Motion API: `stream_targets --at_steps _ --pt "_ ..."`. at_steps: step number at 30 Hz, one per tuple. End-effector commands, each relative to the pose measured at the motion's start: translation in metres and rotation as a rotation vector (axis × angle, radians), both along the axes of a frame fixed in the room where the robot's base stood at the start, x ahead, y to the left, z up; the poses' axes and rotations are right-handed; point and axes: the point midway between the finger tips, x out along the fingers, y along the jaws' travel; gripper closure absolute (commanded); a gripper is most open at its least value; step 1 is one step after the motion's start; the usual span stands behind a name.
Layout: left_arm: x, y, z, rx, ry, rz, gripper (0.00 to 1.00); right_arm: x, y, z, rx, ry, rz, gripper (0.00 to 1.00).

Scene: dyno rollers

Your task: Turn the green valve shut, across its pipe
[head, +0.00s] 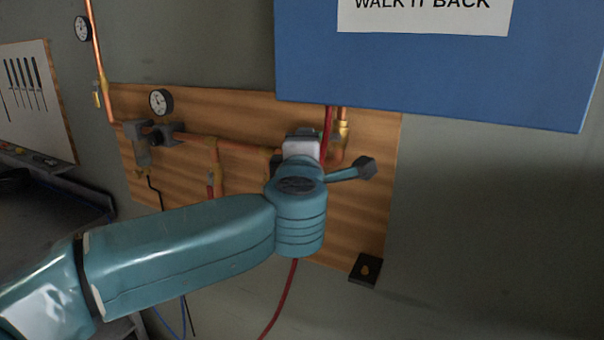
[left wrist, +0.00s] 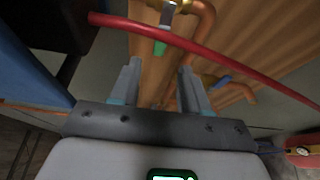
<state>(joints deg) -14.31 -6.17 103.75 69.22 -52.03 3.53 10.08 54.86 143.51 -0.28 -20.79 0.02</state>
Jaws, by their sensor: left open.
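The green valve handle (left wrist: 160,47) shows in the left wrist view as a short green piece, partly behind a red hose (left wrist: 215,55). It is beyond my left gripper (left wrist: 159,78) and between the lines of its two fingers, apart from them. The fingers are open with nothing between them. A brass fitting and copper pipe elbow (left wrist: 204,20) are just above the handle. How the handle lies to its pipe is hard to tell. In the head view my left gripper (head: 303,146) is in front of the board's right part and hides most of the valve. My right gripper is not in view.
The wooden board (head: 360,215) carries copper pipes (head: 195,139) and a gauge (head: 161,102). A blue panel (head: 430,75) hangs close above my gripper. The red hose crosses in front of the fingers. A blue handle (left wrist: 221,81) is to the right in the wrist view.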

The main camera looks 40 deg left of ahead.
Motion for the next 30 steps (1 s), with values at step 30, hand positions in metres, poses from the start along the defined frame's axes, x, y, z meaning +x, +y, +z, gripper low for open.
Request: stream_targets --at_steps 30 --pt "-0.076 -0.055 0.0 -0.001 0.002 0.001 0.54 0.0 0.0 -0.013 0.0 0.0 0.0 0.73"
